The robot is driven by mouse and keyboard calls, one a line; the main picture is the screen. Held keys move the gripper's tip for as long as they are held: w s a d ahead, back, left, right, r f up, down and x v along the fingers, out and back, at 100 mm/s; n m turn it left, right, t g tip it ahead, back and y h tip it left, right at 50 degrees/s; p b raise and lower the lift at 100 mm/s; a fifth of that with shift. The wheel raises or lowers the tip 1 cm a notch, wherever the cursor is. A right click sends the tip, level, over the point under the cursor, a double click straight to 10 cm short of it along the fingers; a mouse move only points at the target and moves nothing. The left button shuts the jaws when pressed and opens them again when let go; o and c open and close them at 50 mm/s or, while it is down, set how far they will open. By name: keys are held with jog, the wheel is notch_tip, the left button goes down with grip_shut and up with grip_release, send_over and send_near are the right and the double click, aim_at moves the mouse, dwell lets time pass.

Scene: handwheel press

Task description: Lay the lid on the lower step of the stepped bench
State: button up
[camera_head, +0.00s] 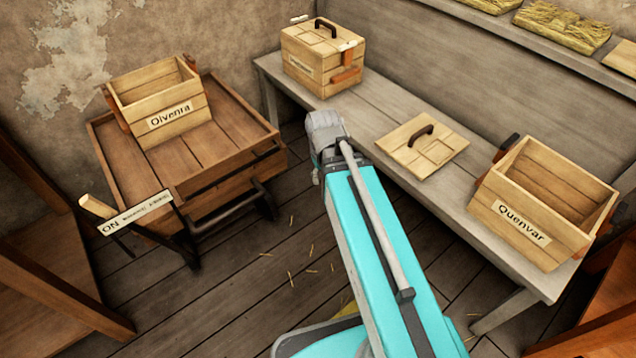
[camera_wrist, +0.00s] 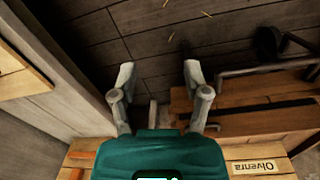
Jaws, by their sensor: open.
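A flat square wooden lid (camera_head: 408,158) with a dark handle lies flat on the lower step of the grey stepped bench (camera_head: 373,112). It sits between a closed crate and the open Quenvar crate (camera_head: 520,222). My gripper (camera_wrist: 159,75) is open in the wrist view, with nothing between its fingers and the floor below. The bench edge runs along the left of that view, with a pale wooden piece (camera_wrist: 20,78) on it, likely the lid. In the head view my fingers are hidden behind my wrist, which is in front of the bench, left of the lid.
The closed crate (camera_head: 305,72), with its own handled lid, stands at the bench's far end. A lever with an ON sign (camera_head: 135,213) stands nearby. Straw bundles (camera_head: 562,28) lie on the upper step.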

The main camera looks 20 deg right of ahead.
jog(key=shift+s+a+m+y, duration=0.3)
jog(key=shift+s+a+m, duration=0.7)
jog(key=shift+s+a, duration=0.25)
jog(key=shift+w, duration=0.1)
notch_tip(320, 180, up, 28)
jog(key=p, duration=2.8)
jog(key=shift+f, duration=0.1)
